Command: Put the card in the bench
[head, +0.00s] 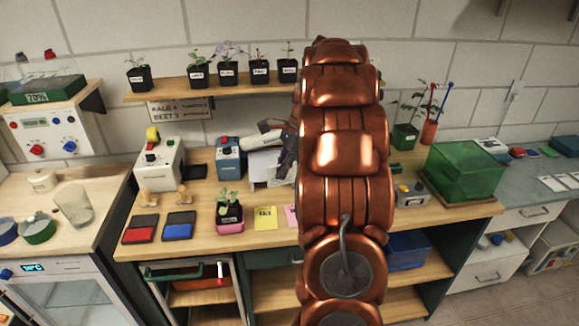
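A yellow card (265,217) with dark lettering lies flat near the front edge of the wooden bench (330,239). A pink card (291,215) lies just right of it, partly hidden by my copper arm. I cannot tell which one is the task's card. Under the bench top is a dark green drawer front (273,258), which looks shut. A compartment left of it shows its inside. My gripper (284,156) seems to be the dark part at the arm's left edge, behind the cards and near a white device. Its fingers are mostly hidden, so its opening does not show.
A potted seedling (230,211) stands left of the yellow card. Red (141,228) and blue (179,225) pads lie further left. A white device (266,167) stands behind. A green translucent box (465,172) stands at right. Several potted seedlings line the wall shelf (215,86).

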